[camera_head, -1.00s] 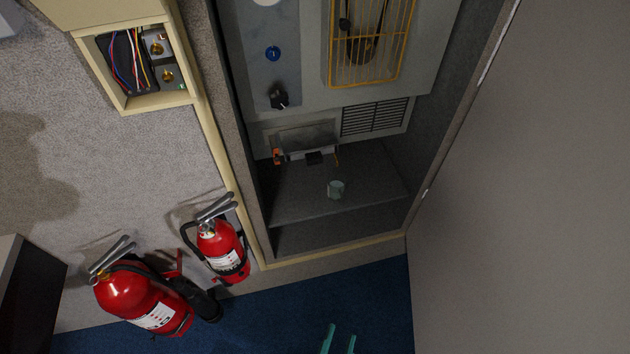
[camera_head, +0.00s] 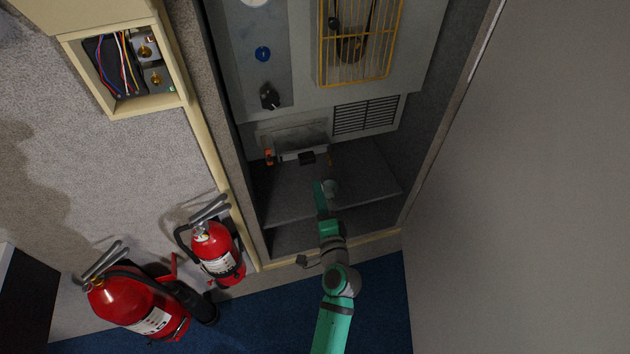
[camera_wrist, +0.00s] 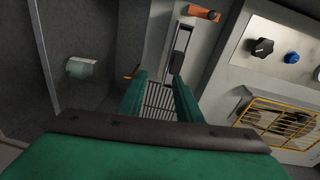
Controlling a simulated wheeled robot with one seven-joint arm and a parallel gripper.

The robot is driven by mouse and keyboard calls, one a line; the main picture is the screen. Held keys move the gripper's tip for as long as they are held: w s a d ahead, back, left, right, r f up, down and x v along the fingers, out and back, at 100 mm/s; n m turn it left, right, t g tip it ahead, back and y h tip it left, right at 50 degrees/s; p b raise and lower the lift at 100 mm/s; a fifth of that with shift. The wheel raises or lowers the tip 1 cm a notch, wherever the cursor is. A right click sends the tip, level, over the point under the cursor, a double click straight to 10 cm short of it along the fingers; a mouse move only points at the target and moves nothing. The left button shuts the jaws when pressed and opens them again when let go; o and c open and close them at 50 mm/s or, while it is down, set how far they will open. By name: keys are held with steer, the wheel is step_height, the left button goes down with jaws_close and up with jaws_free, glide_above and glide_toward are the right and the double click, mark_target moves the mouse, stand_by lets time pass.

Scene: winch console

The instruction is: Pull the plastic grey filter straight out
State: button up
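I cannot tell for sure which part is the filter. A small grey cylinder (camera_head: 332,187) stands out on the dark ledge in the cabinet; in the wrist view the cylinder (camera_wrist: 82,68) is left of my fingers. A light-grey panel with a black latch (camera_head: 306,158) sits behind it, and this black latch (camera_wrist: 177,61) shows in the wrist view beyond my fingers. My gripper (camera_head: 320,184) reaches into the cabinet, just beside the cylinder in the picture. In the wrist view my gripper (camera_wrist: 158,82) has its green fingers apart, with nothing between them.
A slatted vent (camera_head: 365,117), a yellow wire cage (camera_head: 358,45), a black knob (camera_head: 269,96) and a blue button (camera_head: 263,54) are on the console. An orange part (camera_head: 269,156) is left of the latch. Two red extinguishers (camera_head: 218,252) (camera_head: 140,303) stand left. A grey wall (camera_head: 540,190) is at right.

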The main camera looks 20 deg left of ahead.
mark_target(308, 163)
steer(key=shift+y, duration=0.7)
steer(key=shift+w+a+r, duration=0.5)
steer(key=shift+w+a, duration=0.5)
steer(key=shift+w, duration=0.45)
steer(key=shift+w+a+r, duration=0.55)
steer(key=shift+w+a, duration=0.4)
steer(key=shift+w, duration=0.45)
steer(key=shift+w+a+r, duration=0.5)
steer(key=shift+w+a, duration=0.5)
steer(key=shift+w, duration=0.45)
jaws_close()
